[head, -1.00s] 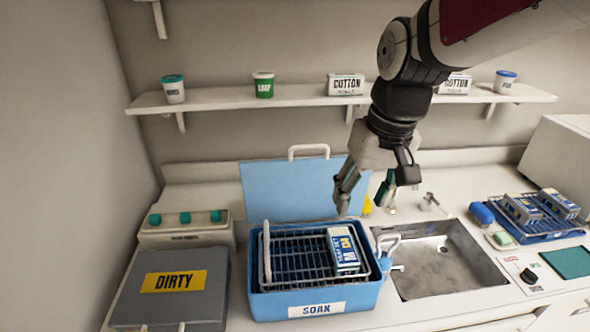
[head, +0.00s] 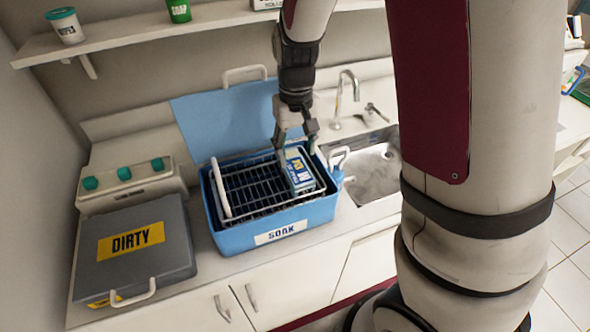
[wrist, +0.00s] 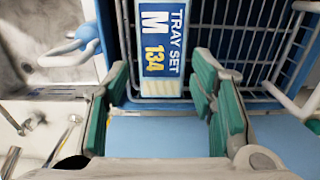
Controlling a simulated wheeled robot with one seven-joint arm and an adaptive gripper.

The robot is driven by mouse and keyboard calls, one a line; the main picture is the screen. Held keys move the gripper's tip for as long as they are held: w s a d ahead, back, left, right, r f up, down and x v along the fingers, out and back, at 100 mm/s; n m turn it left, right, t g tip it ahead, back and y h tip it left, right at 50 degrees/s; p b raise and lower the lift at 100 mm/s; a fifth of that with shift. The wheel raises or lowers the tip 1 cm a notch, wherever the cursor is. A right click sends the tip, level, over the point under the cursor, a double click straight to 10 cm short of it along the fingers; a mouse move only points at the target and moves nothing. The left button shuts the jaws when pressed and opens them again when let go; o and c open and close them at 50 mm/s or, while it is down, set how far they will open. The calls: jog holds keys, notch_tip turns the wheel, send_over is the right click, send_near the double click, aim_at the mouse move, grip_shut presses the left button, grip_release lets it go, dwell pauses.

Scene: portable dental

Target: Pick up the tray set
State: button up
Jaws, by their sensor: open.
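The tray set (head: 299,168) is a white and blue labelled box in the right part of a wire basket (head: 246,186) inside the blue SOAK bin (head: 309,215). In the wrist view the tray set (wrist: 162,42) reads "TRAY SET M 134". My gripper (head: 296,144) points down just above the far end of the tray set. In the wrist view its green-padded fingers (wrist: 163,92) are apart, one to each side of the box's near end, with nothing held. I cannot tell whether either finger touches the box.
The bin's blue lid (head: 226,118) stands open behind it. A sink (head: 376,172) with a faucet (head: 347,90) lies to the right. A grey DIRTY case (head: 165,250) sits on the left. The basket's white handle (head: 221,188) crosses its left side.

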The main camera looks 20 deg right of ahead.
aim_at(296, 166)
jog(key=shift+s+f+p, duration=0.1)
jog(key=shift+f+p, duration=0.35)
jog(key=shift+f, duration=2.6)
jog(key=c, duration=1)
